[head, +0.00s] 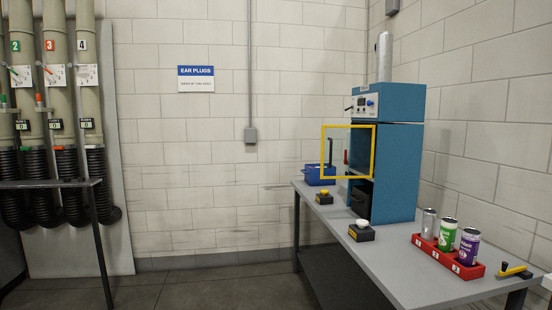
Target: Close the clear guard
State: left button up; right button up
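The clear guard (342,152) is a see-through pane in a yellow frame on the front of the blue machine (396,172). It stands swung open, its free edge reaching left, away from the machine. A black upright handle (330,152) shows near its left edge. Part of the machine's dark opening shows beside the guard's right edge. Neither of my grippers is in view.
The machine stands on a grey table (393,255). A blue bin (317,175) sits behind the guard; two button boxes (324,197) (361,231) stand in front. A red tray (448,262) holds three cans at right. Floor left of the table is clear.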

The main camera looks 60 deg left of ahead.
aim_at(323, 126)
jog(key=u, duration=1.45)
jog(key=i, duration=0.85)
jog(key=z, duration=0.6)
jog(key=i, duration=0.6)
jog(key=z, duration=0.4)
